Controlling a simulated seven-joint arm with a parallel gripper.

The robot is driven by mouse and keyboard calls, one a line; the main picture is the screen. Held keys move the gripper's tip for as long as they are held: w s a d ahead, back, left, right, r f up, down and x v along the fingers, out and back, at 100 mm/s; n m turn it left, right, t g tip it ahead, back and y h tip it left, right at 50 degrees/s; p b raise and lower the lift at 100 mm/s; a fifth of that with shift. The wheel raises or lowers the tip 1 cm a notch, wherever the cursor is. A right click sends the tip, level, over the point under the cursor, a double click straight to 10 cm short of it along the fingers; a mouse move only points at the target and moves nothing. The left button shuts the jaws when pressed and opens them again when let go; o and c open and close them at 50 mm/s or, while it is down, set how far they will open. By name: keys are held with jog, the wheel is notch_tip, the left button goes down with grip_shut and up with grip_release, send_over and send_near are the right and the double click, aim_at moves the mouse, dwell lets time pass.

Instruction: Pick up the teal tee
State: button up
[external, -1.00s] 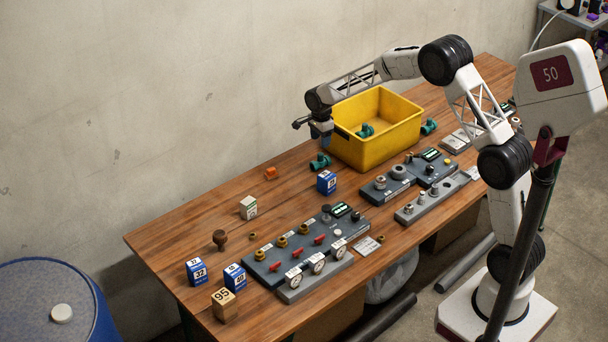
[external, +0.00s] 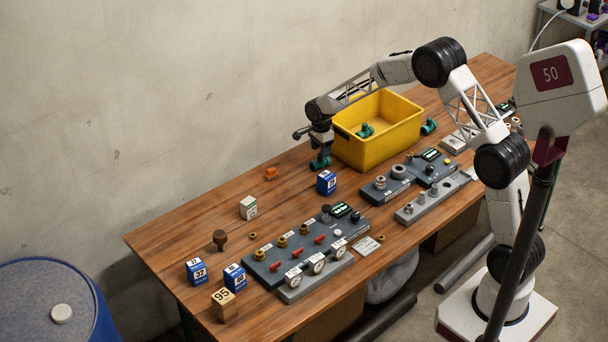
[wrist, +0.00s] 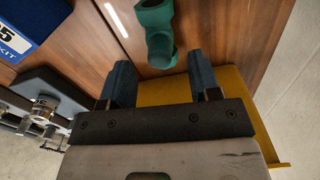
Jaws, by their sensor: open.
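A teal tee (external: 319,163) lies on the wooden table beside the left end of the yellow bin. My gripper (external: 321,149) is low, directly over this tee, and hides its upper part in the external view. In the wrist view the tee (wrist: 157,30) lies just beyond the open fingertips, roughly in line with the gap between them. My gripper (wrist: 159,70) is open and empty. A second teal tee (external: 365,131) is inside the yellow bin, and another teal piece (external: 428,127) lies at the bin's right side.
The yellow bin (external: 375,148) stands close beside my gripper; its wall (wrist: 226,82) shows behind the fingers. A blue box (external: 326,183) stands nearby, and an orange piece (external: 271,173) lies to the left. Grey fixture boards (external: 309,243) occupy the table's front side.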

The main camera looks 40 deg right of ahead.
jog(key=shift+f, duration=1.5)
jog(key=shift+c, duration=0.5)
jog(key=c, duration=0.9)
jog(key=shift+r, duration=0.1)
jog(key=shift+c, duration=0.2)
jog(key=shift+r, duration=0.85)
jog(key=shift+s+r, duration=0.15)
jog(key=shift+r, duration=0.75)
jog(key=s+r, duration=0.1)
jog(key=s, duration=1.4)
jog(key=shift+s+d+r, duration=0.15)
jog(key=shift+s+d, duration=0.1)
jog(key=shift+s, duration=0.1)
